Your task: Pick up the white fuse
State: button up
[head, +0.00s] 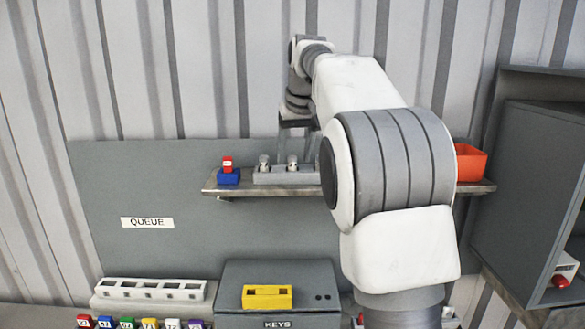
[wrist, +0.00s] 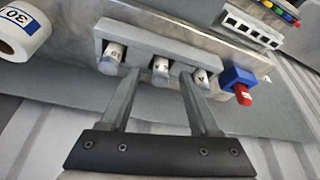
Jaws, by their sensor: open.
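A grey rack (wrist: 170,45) holds three white cylinders with dark markings in the wrist view: one at left (wrist: 110,60), a middle one (wrist: 160,70) and one at right (wrist: 203,77). I cannot tell which is the white fuse. In the head view the rack (head: 285,178) sits on the shelf, with two cylinders showing; my arm hides its right end. My gripper (wrist: 159,74) is open and empty. In the wrist view its fingertips appear on either side of the middle cylinder; contact is unclear. In the head view the gripper (head: 297,122) is above the rack.
A blue holder with a red piece (head: 228,173) stands left of the rack on the shelf (head: 212,188). An orange bin (head: 470,163) is at the shelf's right. Below are a white slotted strip (head: 150,290) and a KEYS box (head: 280,275).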

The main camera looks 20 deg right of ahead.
jog(key=shift+x, duration=0.8)
grip_shut()
jog(key=shift+r, duration=0.2)
jog(key=shift+r, duration=0.4)
notch_tip(320, 180, up, 3)
jog(key=shift+f, duration=0.1)
jog(key=s+d+r, duration=0.7)
jog(key=d, duration=0.2)
jog(key=shift+d, duration=0.15)
